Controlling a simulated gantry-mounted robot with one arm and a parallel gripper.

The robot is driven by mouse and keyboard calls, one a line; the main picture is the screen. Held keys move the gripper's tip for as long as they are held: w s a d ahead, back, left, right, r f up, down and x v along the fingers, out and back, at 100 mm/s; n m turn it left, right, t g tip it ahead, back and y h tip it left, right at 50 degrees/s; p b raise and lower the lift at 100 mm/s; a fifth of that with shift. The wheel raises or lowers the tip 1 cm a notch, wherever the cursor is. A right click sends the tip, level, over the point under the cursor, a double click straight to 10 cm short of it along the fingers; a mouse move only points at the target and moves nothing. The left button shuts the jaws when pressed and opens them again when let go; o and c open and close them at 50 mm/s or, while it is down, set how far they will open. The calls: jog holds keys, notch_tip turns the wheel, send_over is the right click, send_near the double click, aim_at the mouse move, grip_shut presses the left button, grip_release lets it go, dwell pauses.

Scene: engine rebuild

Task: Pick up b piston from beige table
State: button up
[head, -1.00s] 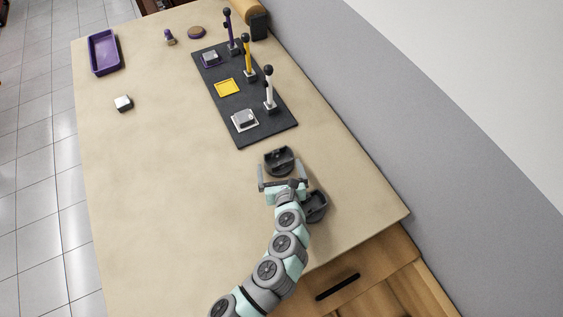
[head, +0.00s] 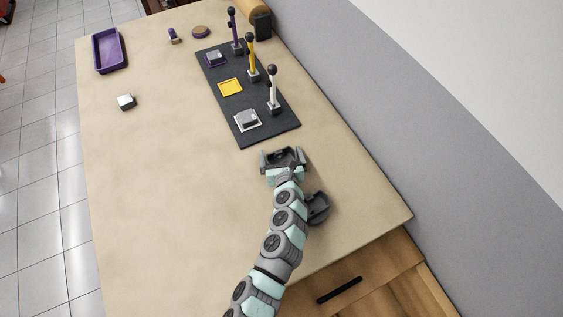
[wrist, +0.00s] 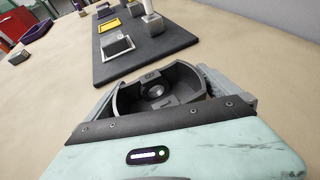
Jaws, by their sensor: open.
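A dark grey, hollow rounded part that looks like a piston (head: 285,153) sits on the beige table (head: 160,180), just off the near end of the black board. My gripper (head: 282,161) is open, with one finger on each side of this part. In the wrist view the piston (wrist: 158,90) fills the space between the fingers. Its lower edge is hidden behind my gripper body. A second, similar dark piston (head: 317,207) lies to the right of my wrist.
The black board (head: 272,128) ahead holds purple, yellow and white levers and square plates. A purple tray (head: 109,50), a small white-and-black block (head: 126,102) and small parts lie farther off. The table's left side is largely clear. A grey wall (head: 400,120) runs along the right.

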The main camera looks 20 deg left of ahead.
jog(key=shift+c, duration=0.2)
jog(key=c, duration=1.7)
